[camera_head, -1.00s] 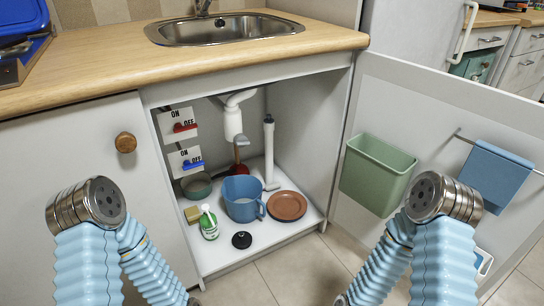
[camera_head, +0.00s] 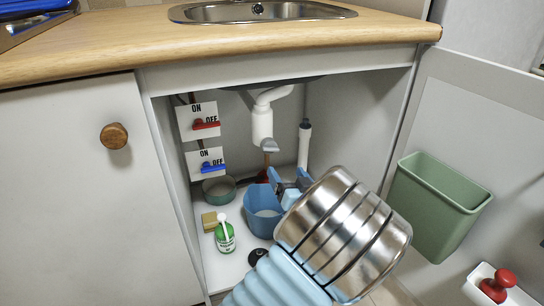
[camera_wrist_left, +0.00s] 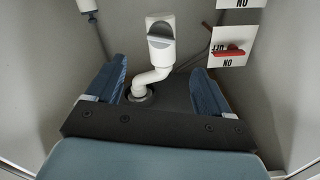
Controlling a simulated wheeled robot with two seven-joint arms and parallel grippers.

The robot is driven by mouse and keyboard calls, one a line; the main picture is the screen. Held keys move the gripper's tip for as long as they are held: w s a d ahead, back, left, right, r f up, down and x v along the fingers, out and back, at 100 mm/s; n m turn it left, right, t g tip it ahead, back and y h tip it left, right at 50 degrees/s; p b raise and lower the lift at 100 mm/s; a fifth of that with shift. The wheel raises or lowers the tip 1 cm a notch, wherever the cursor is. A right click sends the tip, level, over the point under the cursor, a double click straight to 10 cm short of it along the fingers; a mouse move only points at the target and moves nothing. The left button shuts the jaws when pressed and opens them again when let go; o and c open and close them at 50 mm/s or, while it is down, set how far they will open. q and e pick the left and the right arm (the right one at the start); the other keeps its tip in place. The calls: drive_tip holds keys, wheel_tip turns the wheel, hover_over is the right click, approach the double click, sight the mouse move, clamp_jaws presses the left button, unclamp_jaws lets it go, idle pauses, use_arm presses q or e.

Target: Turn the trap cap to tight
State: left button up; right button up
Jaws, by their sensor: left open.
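The white trap (camera_head: 262,122) hangs under the sink inside the open cabinet. Its grey cap (camera_head: 269,145) is at the bottom, with a bar-like grip. In the left wrist view, which is upside down, the cap (camera_wrist_left: 160,41) lies beyond the fingers, roughly between them in line. My left gripper (camera_head: 289,182) is open and empty, below and to the right of the cap and apart from it. Its two blue fingers also show in the left wrist view (camera_wrist_left: 156,88). Whether the cap is loose or tight cannot be told. My right gripper is not in view.
Red (camera_head: 205,124) and blue (camera_head: 212,166) valve levers are on the left wall. A white tube (camera_head: 304,145) stands right of the trap. The open door carries a green bin (camera_head: 438,205).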

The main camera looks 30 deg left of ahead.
sight(272, 150)
use_arm(q)
drive_tip(key=b+x, duration=0.2)
drive_tip(key=x, duration=1.1)
drive_tip(key=shift+a, duration=0.1)
drive_tip(key=shift+c, duration=0.5)
drive_tip(key=c, duration=0.9)
drive_tip(key=shift+c, duration=0.2)
